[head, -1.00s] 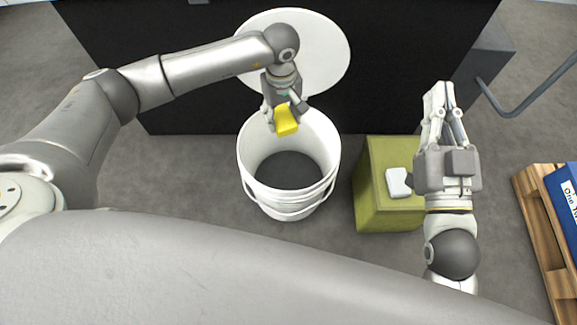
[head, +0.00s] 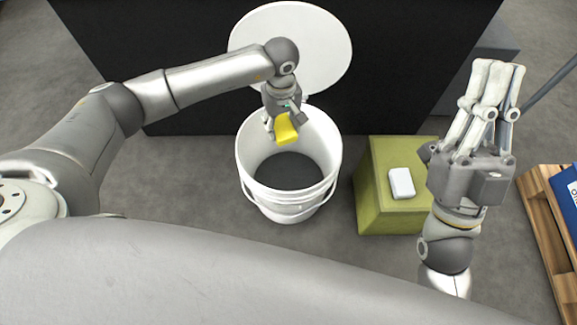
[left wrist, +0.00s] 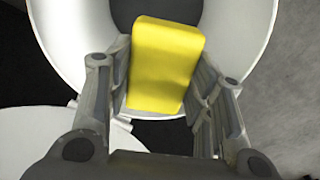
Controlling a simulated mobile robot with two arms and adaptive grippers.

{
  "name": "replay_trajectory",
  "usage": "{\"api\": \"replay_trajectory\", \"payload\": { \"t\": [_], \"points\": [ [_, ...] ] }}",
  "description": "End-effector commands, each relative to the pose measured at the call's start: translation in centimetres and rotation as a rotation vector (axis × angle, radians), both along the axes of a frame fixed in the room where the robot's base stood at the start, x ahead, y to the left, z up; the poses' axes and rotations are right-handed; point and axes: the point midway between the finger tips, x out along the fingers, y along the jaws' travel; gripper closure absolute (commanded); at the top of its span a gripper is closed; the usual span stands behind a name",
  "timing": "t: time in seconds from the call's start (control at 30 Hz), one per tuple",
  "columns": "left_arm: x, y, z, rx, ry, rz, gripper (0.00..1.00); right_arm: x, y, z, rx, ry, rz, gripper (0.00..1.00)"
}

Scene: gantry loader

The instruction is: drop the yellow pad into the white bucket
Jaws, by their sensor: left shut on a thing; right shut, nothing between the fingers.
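The yellow pad (head: 286,129) is held between the fingers of my left gripper (head: 284,122), over the far part of the white bucket's opening. In the left wrist view the yellow pad (left wrist: 165,66) sits between both fingers, with the bucket's white wall (left wrist: 238,35) around it. The white bucket (head: 290,205) stands upright on the floor, open at the top, with a dark interior bottom. My right gripper (head: 492,95) is raised at the right, its fingers together and empty, well apart from the bucket.
A white round disc (head: 300,40) is behind the bucket, against a black surface (head: 400,60). A green box (head: 378,205) with a white block (head: 401,183) on top stands right of the bucket. A wooden pallet (head: 540,215) with a blue item (head: 567,195) is at the far right.

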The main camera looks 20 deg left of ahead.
Motion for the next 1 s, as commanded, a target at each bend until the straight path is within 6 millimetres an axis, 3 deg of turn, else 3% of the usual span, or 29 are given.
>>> {"api": "replay_trajectory", "payload": {
  "t": [0.27, 0.3, 0.5, 0.83, 1.0],
  "points": [
    [0.0, 0.0, 0.0, 0.000, 0.000, 0.000, 0.74, -0.1, 0.0, 0.1, 0.003, -0.007, 0.001, 1.00],
    [0.0, 0.0, 0.0, 0.000, 0.000, 0.000, 0.49, -0.1, 0.0, 0.1, 0.003, -0.007, 0.001, 1.00],
    [0.0, 0.0, 0.0, 0.000, 0.000, 0.000, 0.27, -0.1, 0.0, 0.1, 0.002, -0.006, 0.001, 1.00],
    [0.0, 0.0, 0.2, 0.000, -0.001, 0.000, 0.27, -0.1, -0.1, 0.1, 0.002, -0.007, 0.000, 1.00],
    [0.1, 0.0, 2.2, -0.001, -0.004, 0.000, 0.27, -0.1, 0.0, 0.1, 0.002, -0.007, 0.000, 1.00]
  ]
}}
